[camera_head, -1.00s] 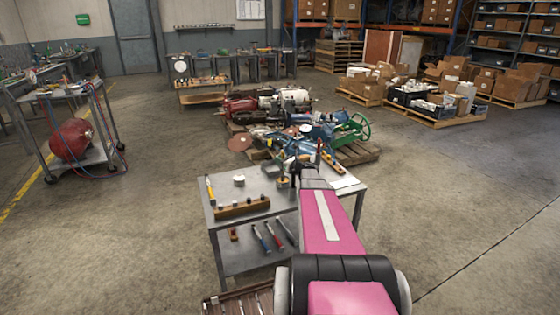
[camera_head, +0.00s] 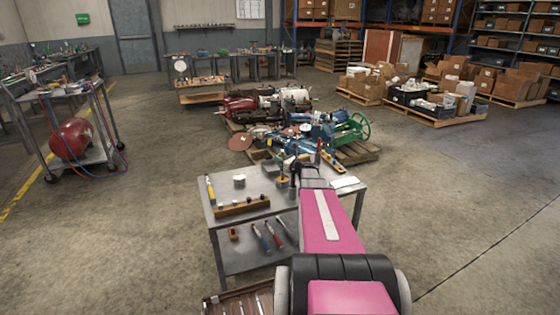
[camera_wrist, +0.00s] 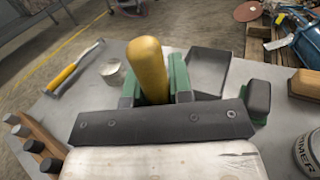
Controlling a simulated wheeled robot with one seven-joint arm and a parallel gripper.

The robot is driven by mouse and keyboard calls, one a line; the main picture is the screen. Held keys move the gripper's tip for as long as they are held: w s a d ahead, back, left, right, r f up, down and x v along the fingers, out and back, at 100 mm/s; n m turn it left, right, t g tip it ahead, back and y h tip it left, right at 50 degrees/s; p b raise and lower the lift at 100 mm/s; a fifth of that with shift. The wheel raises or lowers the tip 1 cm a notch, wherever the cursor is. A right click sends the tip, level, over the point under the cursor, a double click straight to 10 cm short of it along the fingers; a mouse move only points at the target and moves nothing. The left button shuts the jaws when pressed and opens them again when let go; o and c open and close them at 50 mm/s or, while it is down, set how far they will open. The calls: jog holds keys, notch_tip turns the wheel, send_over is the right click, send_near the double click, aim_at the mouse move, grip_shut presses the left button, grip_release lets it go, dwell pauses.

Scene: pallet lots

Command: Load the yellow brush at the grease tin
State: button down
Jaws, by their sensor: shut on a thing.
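In the wrist view my gripper (camera_wrist: 155,92) is shut on the yellow brush (camera_wrist: 147,65), whose rounded yellow handle stands up between the green fingers. Its bristle end is hidden. A small round silver tin (camera_wrist: 112,72) stands on the grey table to the left, apart from the gripper; it also shows in the head view (camera_head: 239,181). Another can with part of a label (camera_wrist: 307,154) is cut off at the lower right of the wrist view. I cannot tell which is the grease tin. In the head view my gripper (camera_head: 297,172) is small and dark over the table's far side.
A wooden rack with dark pegs (camera_head: 242,207) is near the front edge. A dark tray (camera_wrist: 208,70) and block-shaped tools (camera_wrist: 258,98) lie close to the gripper's right. Machinery on a pallet (camera_head: 300,130) stands behind the table.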

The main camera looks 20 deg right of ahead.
jog(key=shift+f, duration=0.1)
notch_tip(320, 180, up, 7)
dwell(1.0)
dwell(0.3)
